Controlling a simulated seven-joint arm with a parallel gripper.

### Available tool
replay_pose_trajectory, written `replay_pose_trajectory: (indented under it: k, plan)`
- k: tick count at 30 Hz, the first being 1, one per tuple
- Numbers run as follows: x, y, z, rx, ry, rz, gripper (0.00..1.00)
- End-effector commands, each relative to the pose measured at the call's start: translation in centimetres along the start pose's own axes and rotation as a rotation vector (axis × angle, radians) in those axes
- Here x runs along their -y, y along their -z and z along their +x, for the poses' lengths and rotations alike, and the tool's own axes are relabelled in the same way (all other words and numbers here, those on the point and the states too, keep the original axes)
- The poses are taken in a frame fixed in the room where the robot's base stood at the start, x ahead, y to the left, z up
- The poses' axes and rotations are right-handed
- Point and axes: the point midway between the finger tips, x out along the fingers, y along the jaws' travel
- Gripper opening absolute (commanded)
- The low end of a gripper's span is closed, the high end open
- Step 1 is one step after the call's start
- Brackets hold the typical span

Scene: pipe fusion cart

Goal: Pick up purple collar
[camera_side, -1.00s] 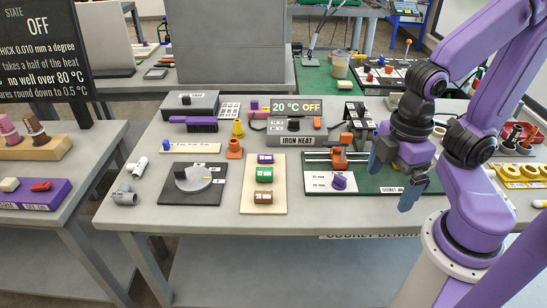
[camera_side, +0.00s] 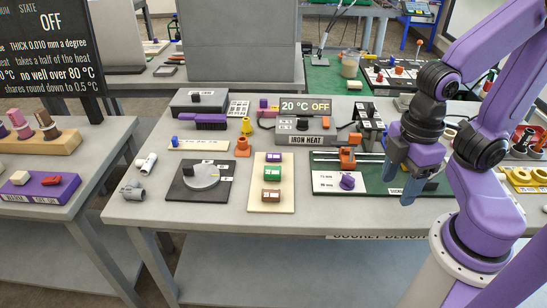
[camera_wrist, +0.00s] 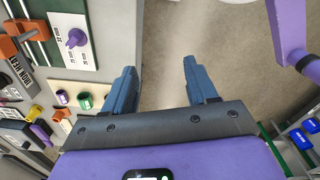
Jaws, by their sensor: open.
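The purple collar (camera_side: 273,157) is a short ring with a white label. It lies at the far end of a cream board (camera_side: 257,202), above a green collar (camera_side: 272,173) and a brown collar (camera_side: 271,194). In the wrist view the purple collar (camera_wrist: 62,97) shows small at the left, beside the green collar (camera_wrist: 86,100). My gripper (camera_side: 405,180) is open and empty, to the right of the board, above the bench's right part. In the wrist view its two blue fingers (camera_wrist: 160,82) stand apart with only floor between them.
A white card with a purple knobbed piece (camera_side: 347,182) lies between the board and my gripper. An orange clamp (camera_side: 347,157) stands behind it. The iron heater box (camera_side: 306,130) is behind the board. A dial plate (camera_side: 200,180) is left of it.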

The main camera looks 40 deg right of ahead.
Motion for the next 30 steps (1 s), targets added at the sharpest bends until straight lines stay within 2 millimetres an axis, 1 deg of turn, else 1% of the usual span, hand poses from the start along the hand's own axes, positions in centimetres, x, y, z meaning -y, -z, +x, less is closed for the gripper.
replay_pose_trajectory:
  k: [2, 5, 8, 12, 14, 18, 22, 26, 30]
  plan:
    - [-0.1, 0.2, 0.0, -0.001, 0.003, 0.027, 0.57]
    - [-0.8, 1.0, 0.0, -0.006, 0.015, 0.141, 0.57]
    - [-2.0, 2.3, 0.0, -0.013, 0.038, 0.355, 0.57]
    - [-4.7, 4.6, 0.0, -0.029, 0.08, 0.741, 0.57]
    - [-6.0, 5.5, 0.0, -0.036, 0.099, 0.907, 0.57]
    - [-9.3, 7.4, 0.1, -0.049, 0.147, 1.296, 0.57]
    - [-12.8, 8.6, 0.1, -0.062, 0.197, 1.66, 0.57]
    - [-16.7, 9.3, 0.3, -0.074, 0.255, 2.02, 0.57]
    - [-21.1, 9.4, 0.5, -0.088, 0.328, 2.407, 0.57]
